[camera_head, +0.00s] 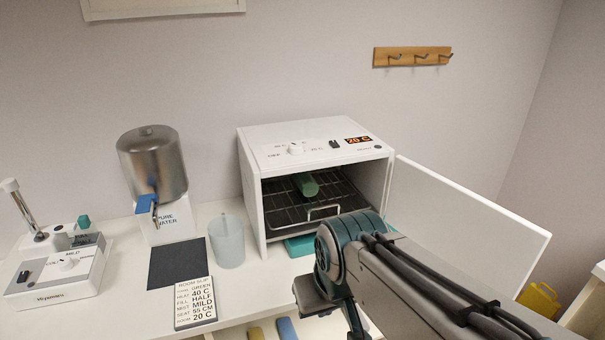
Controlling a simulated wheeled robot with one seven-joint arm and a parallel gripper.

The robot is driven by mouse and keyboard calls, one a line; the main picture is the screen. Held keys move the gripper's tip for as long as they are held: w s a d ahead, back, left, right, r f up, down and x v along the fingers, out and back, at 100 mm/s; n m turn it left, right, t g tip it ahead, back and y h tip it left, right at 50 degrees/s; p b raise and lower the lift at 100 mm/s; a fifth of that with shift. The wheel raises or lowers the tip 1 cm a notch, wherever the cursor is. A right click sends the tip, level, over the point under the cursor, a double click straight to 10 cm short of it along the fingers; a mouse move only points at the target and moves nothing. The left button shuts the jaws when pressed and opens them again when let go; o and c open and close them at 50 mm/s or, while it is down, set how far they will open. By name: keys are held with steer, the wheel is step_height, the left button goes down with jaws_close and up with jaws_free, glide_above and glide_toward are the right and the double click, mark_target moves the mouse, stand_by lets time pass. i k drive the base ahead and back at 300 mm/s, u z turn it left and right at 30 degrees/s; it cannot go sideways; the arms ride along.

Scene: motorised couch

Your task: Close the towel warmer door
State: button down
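The towel warmer (252,195) is a white box on the counter with a knob, a switch and a lit display on top. Its white door (465,215) stands wide open, swung out to the right from the right edge of the box. Inside, a green rolled towel (306,184) lies on a dark wire rack (285,212). My arm reaches in from the lower right, in front of the warmer and the lower part of the door. My gripper (335,310) is at the lower middle, in front of the warmer's opening. Its fingertips are not clear, and I see nothing held.
Left of the warmer stand a translucent cup (227,242), a metal water dispenser (152,170), a dark mat (177,263), a room slip card (195,302) and a white device (62,270). A teal item (298,246) lies under the warmer's front. Wall hooks (412,56) are above.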

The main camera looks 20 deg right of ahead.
mark_target(500, 248)
steer(key=u, duration=1.45)
steer(key=k, duration=1.05)
steer(key=z, duration=2.15)
steer(key=i, duration=0.5)
steer(key=u, duration=0.1)
